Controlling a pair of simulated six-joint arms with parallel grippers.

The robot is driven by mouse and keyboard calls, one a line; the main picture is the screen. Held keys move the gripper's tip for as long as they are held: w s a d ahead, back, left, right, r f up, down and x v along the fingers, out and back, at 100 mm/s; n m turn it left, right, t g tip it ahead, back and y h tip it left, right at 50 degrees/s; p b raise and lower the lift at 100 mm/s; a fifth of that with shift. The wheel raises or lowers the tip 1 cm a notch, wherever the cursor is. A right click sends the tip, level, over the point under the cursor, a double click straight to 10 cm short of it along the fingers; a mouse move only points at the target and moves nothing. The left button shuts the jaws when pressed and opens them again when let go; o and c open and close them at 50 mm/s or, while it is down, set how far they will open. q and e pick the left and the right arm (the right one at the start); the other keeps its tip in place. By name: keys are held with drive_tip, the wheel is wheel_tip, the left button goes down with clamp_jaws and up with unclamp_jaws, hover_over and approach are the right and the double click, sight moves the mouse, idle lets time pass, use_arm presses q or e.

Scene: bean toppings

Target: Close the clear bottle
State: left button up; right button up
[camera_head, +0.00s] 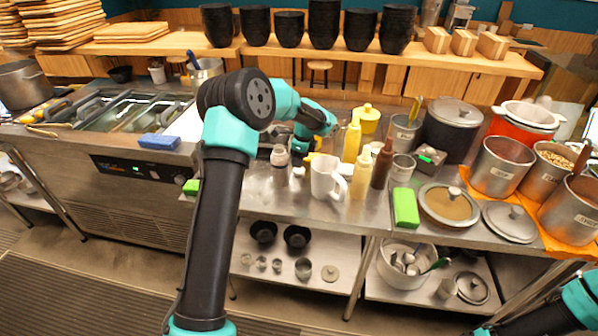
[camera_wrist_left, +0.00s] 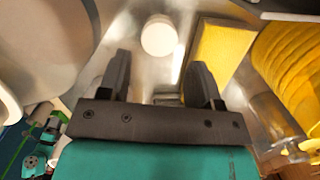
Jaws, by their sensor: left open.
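A small clear bottle (camera_head: 280,157) with a pale upper part stands on the steel counter, just right of my left forearm. My left gripper (camera_head: 307,146) is above the counter behind the white mug, to the right of that bottle, partly hidden by its own wrist. In the left wrist view the gripper (camera_wrist_left: 160,75) is open, its two dark fingers apart with nothing held. A round white cap-like disc (camera_wrist_left: 158,36) lies beyond the fingertips, between their lines. A clear cylinder (camera_wrist_left: 275,120) shows at lower right there; I cannot tell if it is the same bottle. My right gripper is out of view.
A white mug (camera_head: 325,180), a yellow squeeze bottle (camera_head: 351,140), a pale yellow bottle (camera_head: 361,176) and a brown bottle (camera_head: 382,165) crowd the counter close by. A green block (camera_head: 405,208) and a lidded pan (camera_head: 448,204) are farther right.

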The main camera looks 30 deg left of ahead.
sight(299, 172)
use_arm(q)
drive_tip(key=shift+a+f, duration=0.2)
drive_tip(key=shift+f, duration=2.4)
drive_tip(key=shift+c, duration=0.3)
drive_tip(key=c, duration=0.6)
